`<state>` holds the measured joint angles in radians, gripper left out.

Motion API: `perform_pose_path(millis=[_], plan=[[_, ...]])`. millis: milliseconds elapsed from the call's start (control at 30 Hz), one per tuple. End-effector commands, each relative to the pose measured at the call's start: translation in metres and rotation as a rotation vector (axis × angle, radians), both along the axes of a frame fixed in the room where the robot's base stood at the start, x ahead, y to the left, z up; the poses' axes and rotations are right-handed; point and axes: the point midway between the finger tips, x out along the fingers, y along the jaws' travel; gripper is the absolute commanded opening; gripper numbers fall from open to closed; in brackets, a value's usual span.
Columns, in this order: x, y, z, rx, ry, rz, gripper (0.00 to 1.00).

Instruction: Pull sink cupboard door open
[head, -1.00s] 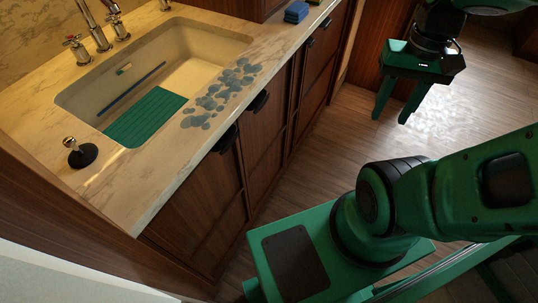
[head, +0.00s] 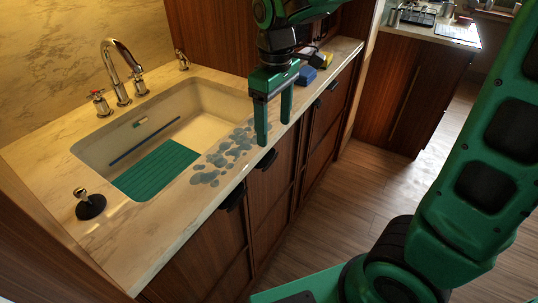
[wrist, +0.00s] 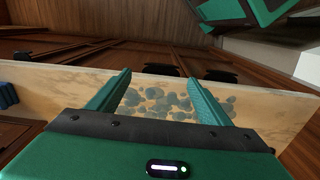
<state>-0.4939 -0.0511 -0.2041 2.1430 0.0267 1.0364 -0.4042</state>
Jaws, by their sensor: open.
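The sink cupboard has dark wood doors below the counter's front edge. The left door (head: 207,238) has a black handle (head: 232,196) near its top, and the right door (head: 272,190) has another black handle (head: 267,158). Both handles also show beyond the counter edge in the wrist view, one (wrist: 161,69) near the middle and one (wrist: 221,76) to the right. The doors look closed. My gripper (head: 274,134) points down, open and empty, by the counter's front edge near the right handle. Its fingers (wrist: 160,80) are apart in the wrist view. I cannot tell whether they touch anything.
The sink (head: 160,125) holds a green ribbed mat (head: 157,170). Grey pebble-like patches (head: 228,152) cover the counter beside it. A blue sponge-like block (head: 305,75) lies farther along. Another cabinet (head: 410,95) stands at the back right. The wooden floor (head: 370,190) is clear.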

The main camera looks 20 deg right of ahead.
Motion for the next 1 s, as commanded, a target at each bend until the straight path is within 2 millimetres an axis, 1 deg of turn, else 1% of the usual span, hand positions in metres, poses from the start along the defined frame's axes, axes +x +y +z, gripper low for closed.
perform_pose_path(millis=[33,100,167,267,500,700,833,1000], plan=[[0.002,0.006,0.0,-0.001,-0.001,0.019,0.72],[0.003,0.009,-0.003,-0.001,0.001,0.032,0.72],[0.003,0.01,-0.006,-0.001,0.002,0.034,0.72],[0.002,0.009,-0.017,-0.002,0.002,0.032,0.72],[0.001,0.008,-0.059,-0.002,0.005,0.03,0.72],[0.002,0.008,-0.09,-0.002,0.004,0.03,0.72],[0.002,0.008,-0.102,-0.001,0.003,0.03,0.72],[0.002,0.008,-0.108,0.0,0.0,0.029,0.72]])
